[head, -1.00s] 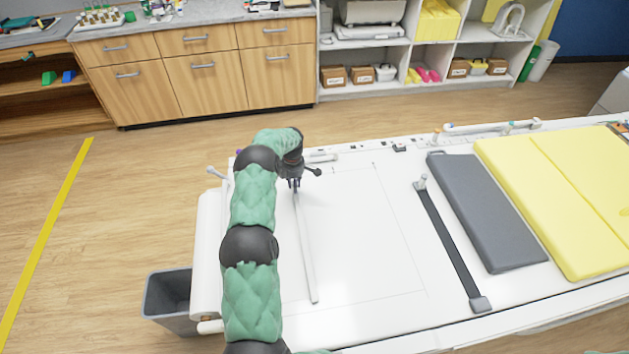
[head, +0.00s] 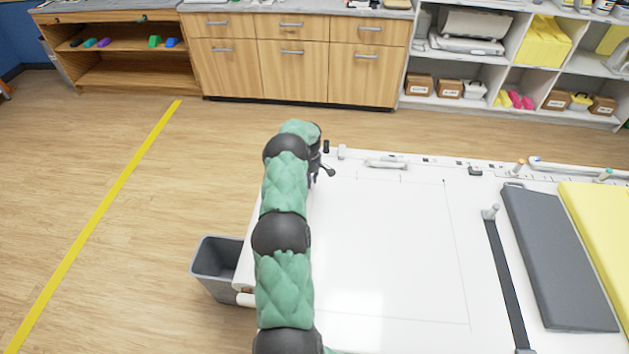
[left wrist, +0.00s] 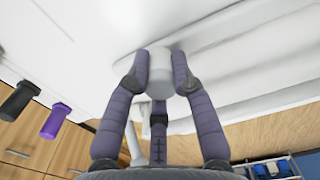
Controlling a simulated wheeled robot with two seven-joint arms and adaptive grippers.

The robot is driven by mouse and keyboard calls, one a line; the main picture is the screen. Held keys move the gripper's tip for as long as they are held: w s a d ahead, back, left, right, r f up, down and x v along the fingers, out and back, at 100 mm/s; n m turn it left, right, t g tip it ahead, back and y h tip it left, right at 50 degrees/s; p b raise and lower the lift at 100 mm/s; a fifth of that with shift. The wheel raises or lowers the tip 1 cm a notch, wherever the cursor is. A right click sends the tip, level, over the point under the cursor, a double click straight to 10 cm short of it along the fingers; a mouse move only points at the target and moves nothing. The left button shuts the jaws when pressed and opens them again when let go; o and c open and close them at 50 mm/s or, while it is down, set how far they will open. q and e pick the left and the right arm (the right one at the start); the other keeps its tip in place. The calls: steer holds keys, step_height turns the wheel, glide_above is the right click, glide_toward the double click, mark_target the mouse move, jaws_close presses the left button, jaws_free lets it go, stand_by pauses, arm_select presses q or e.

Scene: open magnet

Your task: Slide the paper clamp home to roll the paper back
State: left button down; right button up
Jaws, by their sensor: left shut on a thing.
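My left gripper (head: 313,180) is at the far left corner of the white table (head: 390,240), low over its top. In the left wrist view its purple fingers (left wrist: 160,75) are shut on a pale grey cylindrical knob (left wrist: 159,72), which looks like the clamp's handle. The clamp's long bar is hidden behind my arm in the head view. The paper roll (head: 250,250) shows only as a white strip left of my arm. The sheet area on the table is flat, with thin printed lines. My right gripper is in neither view.
A grey bin (head: 212,268) stands on the floor left of the table. A dark strap (head: 508,280), a grey pad (head: 560,255) and a yellow pad (head: 607,230) lie on the right. Small fittings line the far edge. The middle of the tabletop is clear.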

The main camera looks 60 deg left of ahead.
arm_select(q)
steer(key=shift+s, duration=0.2)
steer(key=c, duration=1.1)
jaws_free()
steer(key=shift+s+a, duration=0.1)
steer(key=shift+a, duration=0.05)
steer(key=shift+o, duration=0.2)
steer(key=shift+r, duration=0.3)
step_height(320, 180, up, 11)
steer(key=shift+r, duration=0.2)
